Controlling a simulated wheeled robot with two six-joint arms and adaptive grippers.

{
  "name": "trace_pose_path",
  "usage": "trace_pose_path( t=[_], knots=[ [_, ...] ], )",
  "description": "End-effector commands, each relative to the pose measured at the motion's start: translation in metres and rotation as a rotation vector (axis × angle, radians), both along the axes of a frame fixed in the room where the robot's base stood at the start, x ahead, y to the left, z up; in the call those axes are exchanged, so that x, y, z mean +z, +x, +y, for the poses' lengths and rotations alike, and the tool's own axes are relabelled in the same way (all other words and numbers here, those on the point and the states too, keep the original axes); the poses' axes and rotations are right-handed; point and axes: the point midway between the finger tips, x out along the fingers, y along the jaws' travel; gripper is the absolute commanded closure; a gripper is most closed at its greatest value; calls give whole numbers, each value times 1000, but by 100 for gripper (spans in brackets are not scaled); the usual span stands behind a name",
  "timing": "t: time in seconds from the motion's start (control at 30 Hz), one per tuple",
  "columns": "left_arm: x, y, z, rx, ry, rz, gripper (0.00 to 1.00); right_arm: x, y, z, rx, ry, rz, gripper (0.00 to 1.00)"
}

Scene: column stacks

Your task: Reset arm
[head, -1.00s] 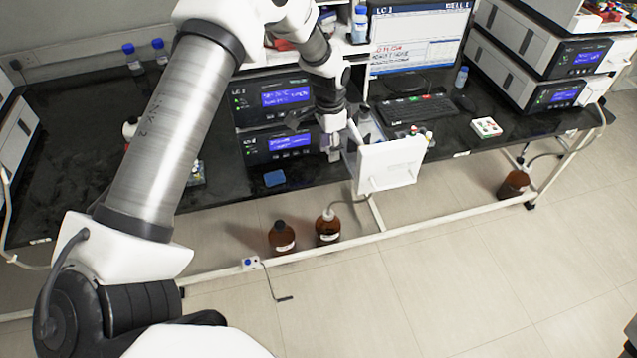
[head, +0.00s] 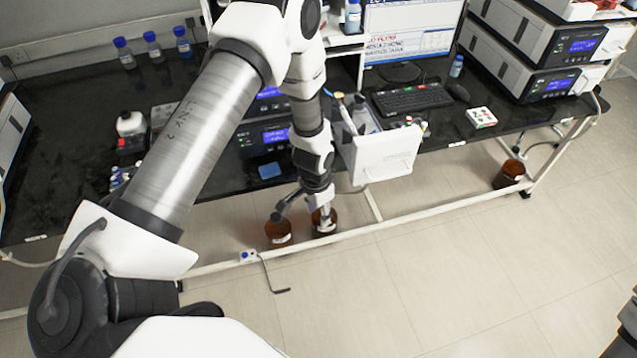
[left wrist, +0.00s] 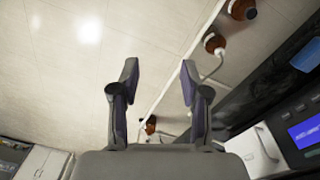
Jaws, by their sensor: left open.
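My left gripper (head: 303,214) hangs down just past the front edge of the black bench (head: 60,150), in front of two brown bottles on the floor. In the left wrist view its fingers (left wrist: 159,72) are spread wide with nothing between them, and mostly bare floor shows beyond. My left arm stretches from the lower left up and over the bench, then bends down.
Brown bottles (head: 278,234) stand under the bench near the gripper. Instruments with blue displays (head: 585,46), a monitor (head: 412,30) and a keyboard (head: 412,99) stand on the bench. The floor in front is clear.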

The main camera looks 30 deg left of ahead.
Motion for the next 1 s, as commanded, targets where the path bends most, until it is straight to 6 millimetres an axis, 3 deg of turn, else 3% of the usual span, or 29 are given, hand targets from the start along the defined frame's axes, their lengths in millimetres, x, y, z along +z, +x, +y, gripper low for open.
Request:
trace_pose_path(
  t=[0.4,0.47,0.53,0.57,0.67,0.73,0.83,0.9,1.0],
  knots=[
    [0,0,0,-1,0,1,54,0,0,0,0,0,0,60],
    [-7,-2,0,-1,0,6,54,-5,0,0,0,0,0,60],
    [-31,-10,-1,-7,2,27,54,-20,0,0,0,0,-1,60],
    [-45,-19,-3,-13,4,47,54,-28,0,0,0,0,-1,60],
    [-92,-72,-13,-33,4,153,54,-57,0,0,0,0,0,60],
    [-129,-123,-22,-22,6,214,54,-81,0,0,0,0,0,60],
    [-164,-200,-33,71,25,249,54,-112,0,0,0,0,0,60],
    [-158,-233,-36,181,46,204,54,-116,-1,0,0,0,1,60],
    [-137,-230,-34,307,54,96,54,-106,0,0,0,0,0,60]
  ],
)
